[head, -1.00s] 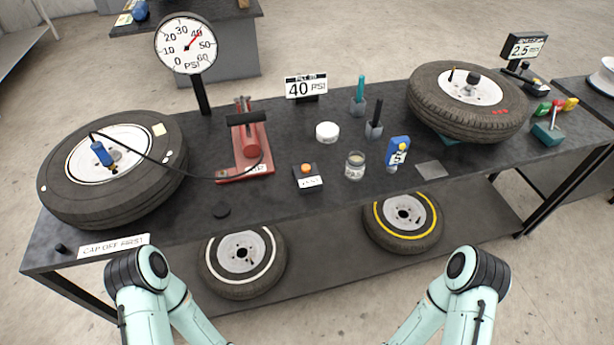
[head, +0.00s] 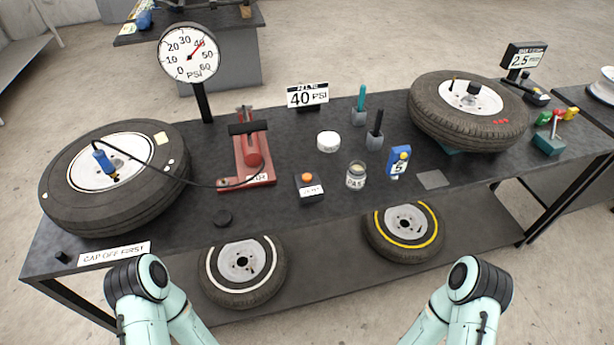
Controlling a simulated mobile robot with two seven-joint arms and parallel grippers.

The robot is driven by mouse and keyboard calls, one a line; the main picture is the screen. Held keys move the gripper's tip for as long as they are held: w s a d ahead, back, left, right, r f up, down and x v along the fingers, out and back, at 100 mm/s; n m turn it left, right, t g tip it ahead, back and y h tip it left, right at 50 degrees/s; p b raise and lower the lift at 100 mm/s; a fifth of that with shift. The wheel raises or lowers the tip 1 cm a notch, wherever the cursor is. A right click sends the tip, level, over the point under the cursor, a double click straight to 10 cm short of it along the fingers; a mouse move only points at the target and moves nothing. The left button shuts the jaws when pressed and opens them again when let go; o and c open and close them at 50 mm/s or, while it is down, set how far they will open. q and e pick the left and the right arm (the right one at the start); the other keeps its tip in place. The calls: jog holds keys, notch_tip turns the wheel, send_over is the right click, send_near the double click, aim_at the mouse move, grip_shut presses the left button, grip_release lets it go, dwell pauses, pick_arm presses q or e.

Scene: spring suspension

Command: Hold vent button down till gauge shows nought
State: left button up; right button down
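The vent button (head: 306,177) is an orange dome on a small dark box with a white label, near the bench's front middle. Nothing touches it. The round white PSI gauge (head: 189,53) stands on a post at the back left, its red needle near 40. A hose runs from the red pump (head: 250,152) to a blue fitting (head: 104,160) on the left tire (head: 118,172). My two arms show at the bottom edge, left and right, in front of the bench. Both grippers are out of view.
A jar (head: 356,175), a white tub (head: 328,141) and a blue device (head: 398,162) stand right of the button. A black disc (head: 222,218) lies at the front edge. A "40 PSI" sign (head: 307,96) stands behind. Another tire (head: 468,110) lies at right.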

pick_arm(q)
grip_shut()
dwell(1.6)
